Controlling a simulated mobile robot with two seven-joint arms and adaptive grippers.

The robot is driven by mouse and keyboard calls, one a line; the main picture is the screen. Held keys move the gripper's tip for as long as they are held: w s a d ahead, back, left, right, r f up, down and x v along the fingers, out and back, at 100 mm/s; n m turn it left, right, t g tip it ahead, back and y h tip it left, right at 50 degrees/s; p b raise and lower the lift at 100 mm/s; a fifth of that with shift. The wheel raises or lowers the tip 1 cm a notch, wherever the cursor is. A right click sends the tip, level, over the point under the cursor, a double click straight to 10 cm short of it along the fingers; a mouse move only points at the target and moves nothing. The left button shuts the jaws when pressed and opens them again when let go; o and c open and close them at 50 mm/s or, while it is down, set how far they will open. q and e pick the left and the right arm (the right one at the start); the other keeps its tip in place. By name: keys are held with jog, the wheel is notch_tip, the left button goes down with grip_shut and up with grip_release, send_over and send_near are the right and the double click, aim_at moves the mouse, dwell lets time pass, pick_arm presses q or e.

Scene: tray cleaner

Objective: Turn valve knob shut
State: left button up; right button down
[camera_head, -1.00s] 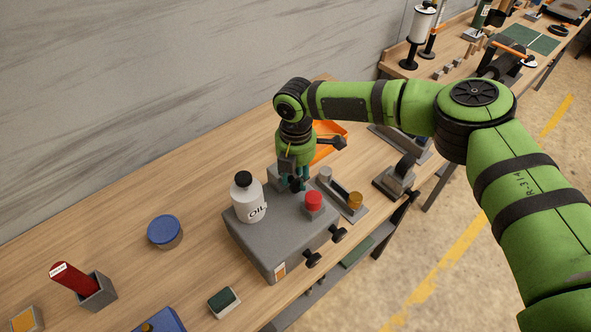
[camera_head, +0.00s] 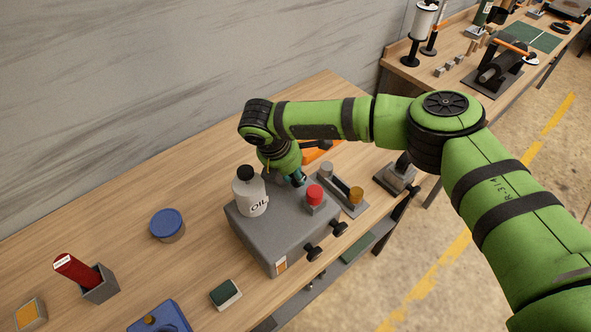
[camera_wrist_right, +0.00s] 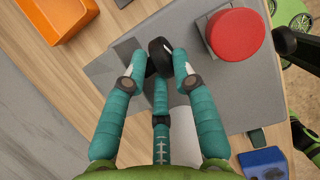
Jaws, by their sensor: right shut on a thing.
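A grey box (camera_head: 265,240) stands on the bench, with a red button (camera_head: 315,194) on its top. My right gripper (camera_head: 297,179) reaches down to the top of the box, between the white oil bottle (camera_head: 250,198) and the red button. In the right wrist view its teal fingers (camera_wrist_right: 160,72) are shut around a black knob (camera_wrist_right: 160,47), whose far side shows between the tips. The red button shows beside it (camera_wrist_right: 235,34). In the head view the knob is mostly hidden by the gripper. My left gripper is not in view.
Two black knobs (camera_head: 313,254) stick out of the box's front. A fixture with an amber knob (camera_head: 356,195) stands right of it, and an orange bin (camera_head: 322,150) behind. A blue-lidded jar (camera_head: 167,225) stands left. The bench at back left is clear.

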jog(key=shift+s+a+f+t+h, duration=0.15)
jog(key=shift+s+f+t+h, duration=0.1)
jog(key=shift+t+h, duration=0.35)
jog(key=c, duration=1.3)
grip_release()
jog(key=shift+o, duration=0.2)
jog(key=shift+w, duration=0.15)
jog(key=shift+r, duration=0.1)
jog(key=v, duration=1.1)
jog(key=shift+a+r, duration=0.2)
jog(key=shift+r, duration=0.15)
